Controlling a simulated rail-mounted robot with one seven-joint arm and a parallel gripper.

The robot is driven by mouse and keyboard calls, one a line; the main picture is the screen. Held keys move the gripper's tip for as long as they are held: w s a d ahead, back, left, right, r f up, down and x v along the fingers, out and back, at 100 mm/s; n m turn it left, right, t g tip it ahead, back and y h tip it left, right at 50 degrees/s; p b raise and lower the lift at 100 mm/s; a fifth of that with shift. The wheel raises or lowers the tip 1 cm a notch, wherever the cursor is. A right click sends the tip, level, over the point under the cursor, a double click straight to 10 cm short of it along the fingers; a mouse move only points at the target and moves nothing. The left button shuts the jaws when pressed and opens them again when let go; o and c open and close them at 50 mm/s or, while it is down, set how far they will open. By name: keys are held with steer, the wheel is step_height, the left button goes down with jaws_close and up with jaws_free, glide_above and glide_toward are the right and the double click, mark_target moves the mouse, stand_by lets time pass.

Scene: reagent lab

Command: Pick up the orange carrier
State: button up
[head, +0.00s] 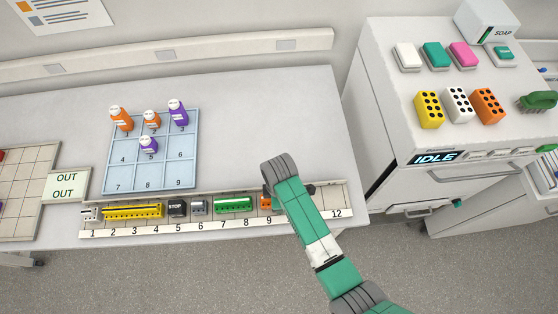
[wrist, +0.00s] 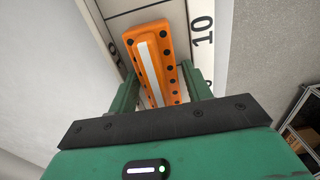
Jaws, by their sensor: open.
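The orange carrier (wrist: 165,48) is a long orange block with a white stripe and black dots, lying in the numbered rail beside the 10 mark in the wrist view. In the head view, only its left end (head: 266,202) shows, near 9; my arm hides the rest. My gripper (wrist: 159,73) is open, with one green finger on each side of the carrier. I cannot tell whether the fingers touch it. In the head view the gripper is mostly hidden behind my arm.
The rail (head: 150,226) runs along the table's front edge and holds a yellow block (head: 133,211), a STOP block (head: 177,208) and a green block (head: 233,204). A blue numbered tray (head: 126,176) with several bottles lies behind. A machine (head: 436,156) stands right, holding another orange block (head: 488,105).

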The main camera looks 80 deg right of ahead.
steer(key=c, duration=0.8)
